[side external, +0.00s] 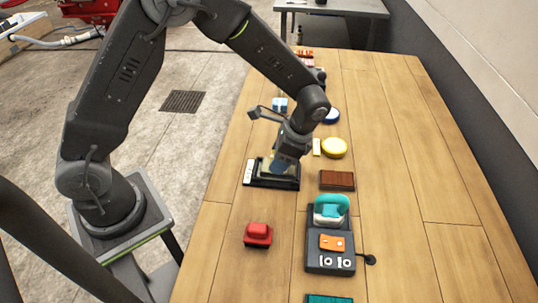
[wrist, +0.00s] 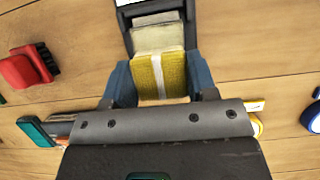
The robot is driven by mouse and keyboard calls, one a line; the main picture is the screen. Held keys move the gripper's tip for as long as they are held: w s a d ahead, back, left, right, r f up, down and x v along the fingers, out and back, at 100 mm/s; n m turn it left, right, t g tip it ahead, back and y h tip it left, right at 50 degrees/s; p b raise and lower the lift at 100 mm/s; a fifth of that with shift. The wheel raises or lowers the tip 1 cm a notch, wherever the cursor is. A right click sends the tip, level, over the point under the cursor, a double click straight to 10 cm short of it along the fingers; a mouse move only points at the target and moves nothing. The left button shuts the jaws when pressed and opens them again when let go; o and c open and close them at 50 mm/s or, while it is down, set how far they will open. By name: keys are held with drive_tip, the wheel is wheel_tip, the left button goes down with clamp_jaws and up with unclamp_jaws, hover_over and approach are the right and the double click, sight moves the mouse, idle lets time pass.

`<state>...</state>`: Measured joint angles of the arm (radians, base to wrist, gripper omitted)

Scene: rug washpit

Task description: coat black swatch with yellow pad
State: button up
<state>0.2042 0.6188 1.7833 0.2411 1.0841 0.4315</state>
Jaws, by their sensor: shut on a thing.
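My gripper (side external: 283,160) is low over the table, above the near right part of a black-framed swatch (side external: 285,184). In the wrist view, my gripper's two blue fingers (wrist: 159,82) are shut on a yellow pad (wrist: 145,74) with a pale stripe down its middle. The black frame also shows in the wrist view (wrist: 191,22), ahead of the pad, with a pale beige face inside it. The pad overlaps the near part of this face. I cannot tell whether they touch. The pad is mostly hidden by my gripper in the side view.
A red block (side external: 258,234) lies in front of the swatch. To the right are a yellow round piece (side external: 334,148), a brown block (side external: 337,180) and a black stand (side external: 330,262) with teal and orange pieces. A blue round piece (side external: 331,116) is farther back. The table's right side is clear.

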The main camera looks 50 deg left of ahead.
sight(291, 167)
drive_tip(key=w+d, duration=0.2)
drive_tip(key=w, duration=0.1)
drive_tip(key=shift+d, duration=0.4)
drive_tip(key=shift+w+d+r, duration=0.1)
drive_tip(key=shift+d+r, duration=0.05)
drive_tip(key=shift+d, duration=0.05)
wheel_tip(291, 167, up, 8)
drive_tip(key=shift+a, duration=0.1)
idle(0.5)
